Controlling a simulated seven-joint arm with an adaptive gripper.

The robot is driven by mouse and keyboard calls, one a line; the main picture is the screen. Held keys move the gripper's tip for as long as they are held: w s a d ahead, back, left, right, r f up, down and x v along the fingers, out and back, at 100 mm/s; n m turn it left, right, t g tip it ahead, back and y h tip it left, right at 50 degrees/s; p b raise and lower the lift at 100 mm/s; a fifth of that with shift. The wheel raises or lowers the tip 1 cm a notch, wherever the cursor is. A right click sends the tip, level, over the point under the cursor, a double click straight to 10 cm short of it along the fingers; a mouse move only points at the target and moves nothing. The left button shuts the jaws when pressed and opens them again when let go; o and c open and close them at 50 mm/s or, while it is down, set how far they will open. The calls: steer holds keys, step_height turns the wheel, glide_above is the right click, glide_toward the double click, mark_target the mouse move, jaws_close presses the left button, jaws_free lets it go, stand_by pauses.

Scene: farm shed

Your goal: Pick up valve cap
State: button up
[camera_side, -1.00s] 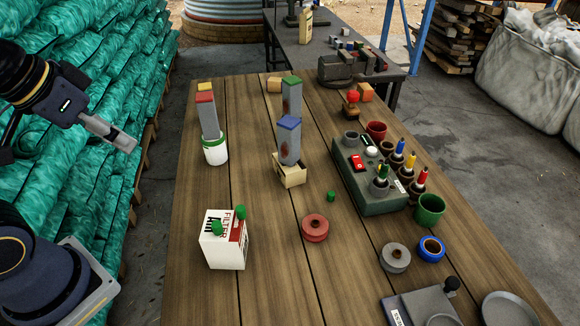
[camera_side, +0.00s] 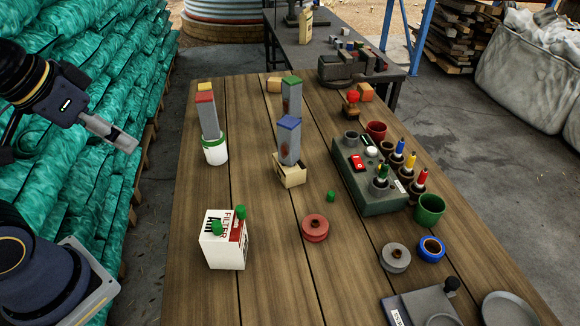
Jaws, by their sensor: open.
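Small green caps show in the side view, and I cannot tell for sure which is the valve cap. One green cap (camera_side: 331,196) stands alone on the wooden table (camera_side: 275,275) near its middle. Two more green caps (camera_side: 240,211) (camera_side: 217,228) sit at the top of the white and red filter box (camera_side: 222,250). My gripper (camera_side: 122,140) is at the left, off the table's left side and well away from the caps. It is open and holds nothing that I can see.
A red ring-shaped part (camera_side: 315,228) lies near the lone cap. A grey-green holder (camera_side: 372,200) with coloured-tip bottles stands right of it. Grey blocks stand on a white jar (camera_side: 215,150) and a wooden box (camera_side: 290,170). The table's front middle is bare.

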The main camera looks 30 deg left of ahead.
steer(key=w+d+r+g, duration=0.2)
steer(key=w+d+r, duration=0.1)
steer(key=d+r, duration=0.15)
steer(key=m+g, duration=0.4)
glide_above(240, 208)
step_height(240, 208, down, 2)
steer(key=f, duration=1)
steer(key=shift+s+a, duration=0.1)
steer(key=shift+s, duration=0.1)
steer(key=shift+w+f, duration=0.2)
steer(key=shift+f, duration=3)
steer(key=shift+c, duration=0.3)
